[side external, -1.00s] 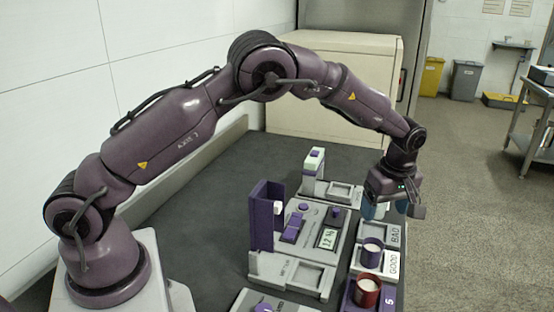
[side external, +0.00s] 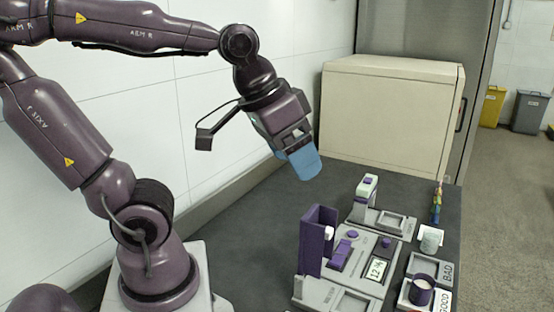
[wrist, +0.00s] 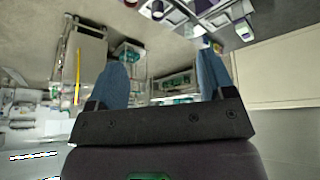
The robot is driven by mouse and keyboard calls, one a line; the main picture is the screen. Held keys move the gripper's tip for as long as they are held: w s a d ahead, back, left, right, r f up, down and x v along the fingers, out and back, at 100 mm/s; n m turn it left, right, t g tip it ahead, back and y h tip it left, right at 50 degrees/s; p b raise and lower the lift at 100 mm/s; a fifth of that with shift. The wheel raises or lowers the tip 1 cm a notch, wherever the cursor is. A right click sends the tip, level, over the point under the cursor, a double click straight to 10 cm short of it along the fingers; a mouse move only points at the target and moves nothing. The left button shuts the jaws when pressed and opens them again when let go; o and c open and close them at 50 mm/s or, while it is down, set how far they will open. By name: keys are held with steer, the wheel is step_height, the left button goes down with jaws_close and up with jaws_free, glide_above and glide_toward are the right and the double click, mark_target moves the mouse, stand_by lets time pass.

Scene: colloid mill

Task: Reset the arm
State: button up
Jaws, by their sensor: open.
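My gripper (side external: 300,160) hangs in the air above the dark bench, left of the devices, with its blue fingers pointing down and right. In the wrist view my gripper (wrist: 160,75) shows two blue fingers spread wide apart, with nothing between them. It touches nothing.
The grey and purple mill station (side external: 370,262) stands on the bench (side external: 265,225). A purple cup (side external: 421,291) sits in the tray marked GOOD, and a whitish cup (side external: 431,240) stands near the BAD tray (side external: 437,268). A cream cabinet (side external: 390,115) stands behind.

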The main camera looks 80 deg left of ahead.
steer(key=shift+s+f+m, duration=0.25)
steer(key=shift+s+m, duration=0.05)
steer(key=shift+s, duration=0.35)
steer(key=shift+s+f+m, duration=0.25)
steer(key=shift+s+m, duration=0.05)
steer(key=shift+s, duration=0.3)
